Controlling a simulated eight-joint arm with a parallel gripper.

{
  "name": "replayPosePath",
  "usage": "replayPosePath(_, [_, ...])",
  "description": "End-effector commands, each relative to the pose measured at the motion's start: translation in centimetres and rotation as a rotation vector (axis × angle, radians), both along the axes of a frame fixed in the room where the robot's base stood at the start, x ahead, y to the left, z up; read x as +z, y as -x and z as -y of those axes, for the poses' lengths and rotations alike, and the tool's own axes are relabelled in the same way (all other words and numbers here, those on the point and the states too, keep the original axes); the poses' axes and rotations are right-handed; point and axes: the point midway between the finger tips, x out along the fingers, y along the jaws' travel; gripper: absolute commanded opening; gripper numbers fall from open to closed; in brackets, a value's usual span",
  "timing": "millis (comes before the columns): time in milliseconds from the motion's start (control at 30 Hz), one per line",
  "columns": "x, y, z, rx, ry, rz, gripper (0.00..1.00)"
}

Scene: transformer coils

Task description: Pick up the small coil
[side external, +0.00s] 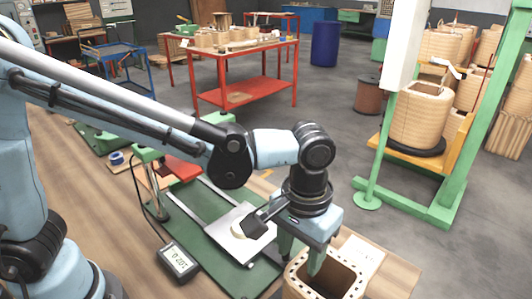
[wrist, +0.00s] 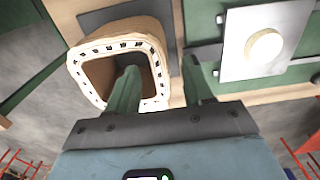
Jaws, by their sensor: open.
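The small coil (side external: 345,283) is a tan, square-sided hollow winding with rounded corners and dark slots around its rim. It stands at the front edge of the side view, partly cut off by the frame. It also shows in the wrist view (wrist: 155,75), left of centre. My gripper (side external: 301,262) is open above the coil and points down. In the wrist view my gripper (wrist: 160,72) has its left finger over the coil's opening and its right finger outside the near right wall. Whether either finger touches the coil, or how deep the left one reaches, I cannot tell.
A green bench fixture with a pale metal plate (side external: 222,226) and a cream round piece (wrist: 265,47) is beside the coil. A small meter (side external: 179,262) lies on the wooden table. Large coils (side external: 420,112) stand farther right by a green frame (side external: 462,150).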

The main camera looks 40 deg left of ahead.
Motion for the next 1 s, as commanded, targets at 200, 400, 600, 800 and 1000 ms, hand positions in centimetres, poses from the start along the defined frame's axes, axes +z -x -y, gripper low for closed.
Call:
replayPosePath(200, [-1.3,-0.3,0.0,0.000,0.000,0.000,0.51])
replayPosePath(400, [-4.0,-0.7,0.0,0.000,0.000,0.001,0.51])
replayPosePath(600, [-5.4,-0.7,0.0,0.001,0.000,0.003,0.51])
replayPosePath(800, [-5.5,-0.7,0.0,0.001,-0.001,0.003,0.51])
replayPosePath(1000, [-5.4,-0.7,0.0,0.001,0.000,0.003,0.27])
